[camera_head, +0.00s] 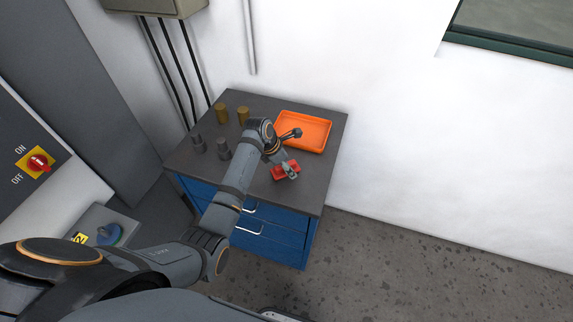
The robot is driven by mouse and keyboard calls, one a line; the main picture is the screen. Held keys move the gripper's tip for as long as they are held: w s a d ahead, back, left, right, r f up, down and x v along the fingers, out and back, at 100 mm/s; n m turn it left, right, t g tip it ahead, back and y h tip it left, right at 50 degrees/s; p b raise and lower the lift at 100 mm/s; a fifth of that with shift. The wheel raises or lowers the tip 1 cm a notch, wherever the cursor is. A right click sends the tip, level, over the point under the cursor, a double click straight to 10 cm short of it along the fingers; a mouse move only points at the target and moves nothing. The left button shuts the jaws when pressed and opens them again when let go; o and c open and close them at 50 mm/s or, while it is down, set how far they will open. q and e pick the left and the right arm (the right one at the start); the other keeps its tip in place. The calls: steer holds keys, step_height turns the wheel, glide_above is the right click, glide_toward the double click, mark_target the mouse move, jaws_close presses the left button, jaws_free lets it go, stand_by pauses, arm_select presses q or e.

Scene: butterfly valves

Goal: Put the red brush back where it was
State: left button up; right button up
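The red brush (278,175) is at the front right of the dark tabletop of the blue cabinet (318,190). It looks small, and part of it is hidden by my gripper. My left arm reaches in from the lower left across the cabinet. My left gripper (291,173) points down at the red brush and overlaps it in the picture. The fingers are too small to tell whether they are open or closed on it. I cannot tell whether the brush touches the tabletop. My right gripper is not in view.
An orange tray (322,144) sits at the back right of the tabletop, apparently empty. A red ON/OFF switch (38,162) and a blue valve handle (109,235) are at the far left.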

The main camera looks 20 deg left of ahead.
arm_select(q)
steer(key=shift+r, duration=0.15)
steer(key=b+v, duration=0.1)
steer(key=v, duration=1.1)
